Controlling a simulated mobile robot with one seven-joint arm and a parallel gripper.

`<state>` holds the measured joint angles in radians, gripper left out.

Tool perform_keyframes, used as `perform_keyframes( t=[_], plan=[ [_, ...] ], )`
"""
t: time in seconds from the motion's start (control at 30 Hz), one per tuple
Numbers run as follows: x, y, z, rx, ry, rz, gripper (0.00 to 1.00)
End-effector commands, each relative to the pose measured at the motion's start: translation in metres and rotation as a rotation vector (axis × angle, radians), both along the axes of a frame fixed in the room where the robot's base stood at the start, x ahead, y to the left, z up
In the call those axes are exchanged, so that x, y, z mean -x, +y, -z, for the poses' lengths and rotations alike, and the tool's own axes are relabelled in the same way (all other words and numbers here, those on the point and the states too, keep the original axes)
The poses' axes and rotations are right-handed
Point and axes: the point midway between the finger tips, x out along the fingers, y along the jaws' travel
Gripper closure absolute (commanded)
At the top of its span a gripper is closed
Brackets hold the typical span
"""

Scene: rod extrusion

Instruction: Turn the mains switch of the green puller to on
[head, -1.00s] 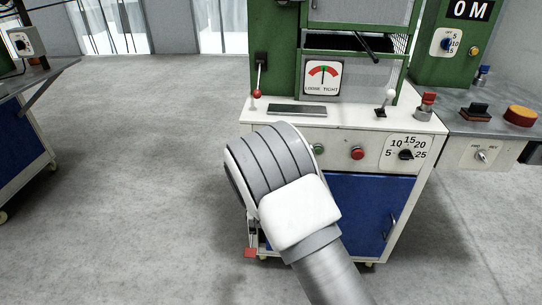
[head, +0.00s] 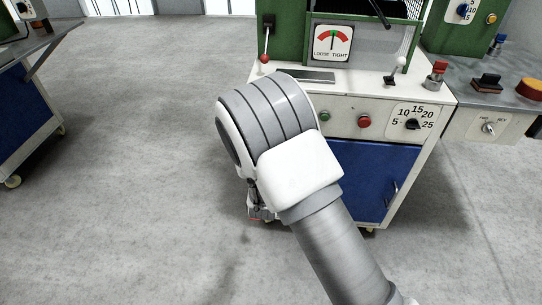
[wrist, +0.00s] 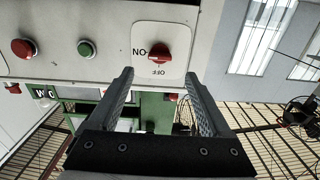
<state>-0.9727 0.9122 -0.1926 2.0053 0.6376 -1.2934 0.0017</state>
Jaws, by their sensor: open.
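The mains switch is a red rotary knob (wrist: 158,52) on a white plate, seen upside down in the wrist view. The word ON is at its left and OFF below it; which one the knob points to is hard to tell. It sits on the white front panel (wrist: 110,18) of the green machine (head: 285,30). In the head view my arm hides the switch. My gripper (wrist: 158,82) is open and empty, its two fingers on either side below the knob in the wrist view, apart from it. In the head view it is mostly hidden behind my wrist.
A green button (wrist: 86,49) and a red button (wrist: 23,48) sit beside the switch. The machine also has a tension gauge (head: 332,42), a numbered dial (head: 413,124) and a blue door (head: 372,180). A blue cart (head: 25,115) stands left; the floor between is clear.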

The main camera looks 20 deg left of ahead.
Motion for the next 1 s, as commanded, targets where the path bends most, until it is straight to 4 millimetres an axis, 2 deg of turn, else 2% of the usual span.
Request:
perform_keyframes(
  t=[0.03,0.2,0.4,0.6,1.0],
  plan=[
    [0.014,-0.003,-0.002,0.003,0.003,-0.002,0.18],
    [0.053,-0.012,-0.002,0.003,0.002,-0.003,0.18],
    [0.085,-0.02,-0.001,0.001,0.0,-0.001,0.18],
    [0.097,-0.023,-0.001,0.0,-0.001,-0.001,0.18],
    [0.097,-0.023,0.0,0.0,-0.001,0.0,0.18]
  ],
)
